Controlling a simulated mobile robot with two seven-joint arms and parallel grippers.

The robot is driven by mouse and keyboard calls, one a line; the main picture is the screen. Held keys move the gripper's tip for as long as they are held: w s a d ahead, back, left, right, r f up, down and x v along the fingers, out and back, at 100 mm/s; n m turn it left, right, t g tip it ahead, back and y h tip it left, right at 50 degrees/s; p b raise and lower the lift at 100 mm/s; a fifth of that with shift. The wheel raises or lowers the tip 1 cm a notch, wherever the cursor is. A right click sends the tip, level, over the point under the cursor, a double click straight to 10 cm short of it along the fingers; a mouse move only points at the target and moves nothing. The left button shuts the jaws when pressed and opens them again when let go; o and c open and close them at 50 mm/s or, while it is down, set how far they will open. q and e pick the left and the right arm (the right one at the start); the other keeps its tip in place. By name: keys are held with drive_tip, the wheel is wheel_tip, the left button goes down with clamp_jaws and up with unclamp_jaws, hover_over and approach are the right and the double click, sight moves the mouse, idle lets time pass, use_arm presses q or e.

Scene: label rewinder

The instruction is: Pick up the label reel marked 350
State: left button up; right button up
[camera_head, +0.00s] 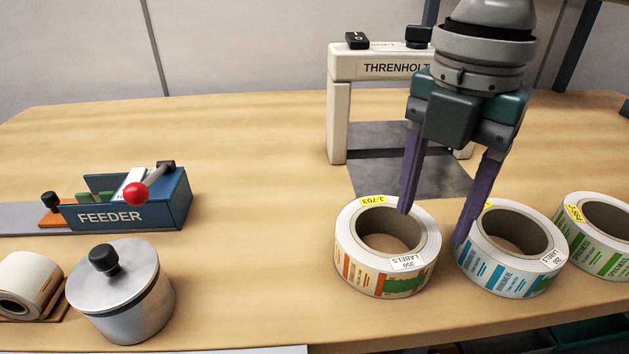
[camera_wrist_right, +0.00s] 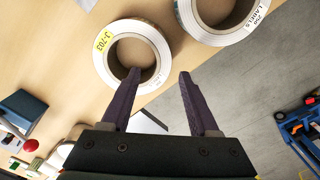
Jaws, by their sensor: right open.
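A label reel with a yellow J-703 tag and orange and green print (camera_head: 362,270) lies flat at the table's front. A second reel with blue print (camera_head: 497,276) lies to its right, and a third with green print (camera_head: 596,256) is at the right edge. My right gripper (camera_head: 432,227) points down, open and empty. Its left finger is over the J-703 reel's hole and its right finger just outside that reel's wall. The wrist view also shows this reel (camera_wrist_right: 103,63). My left gripper is not in view.
A cream THRENHOLT frame (camera_head: 338,115) stands behind my right gripper. A blue FEEDER box (camera_head: 125,212), a metal pot with a black knob (camera_head: 125,300) and a small cream roll (camera_head: 30,280) are at left. The table between is clear.

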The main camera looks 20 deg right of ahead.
sight(429, 246)
drive_tip(key=f, duration=0.4)
drive_tip(key=f+b, duration=0.1)
drive_tip(key=f, duration=0.1)
drive_tip(key=shift+s+d+f, duration=0.2)
drive_tip(key=shift+d+f, duration=0.2)
clamp_jaws()
idle(1.0)
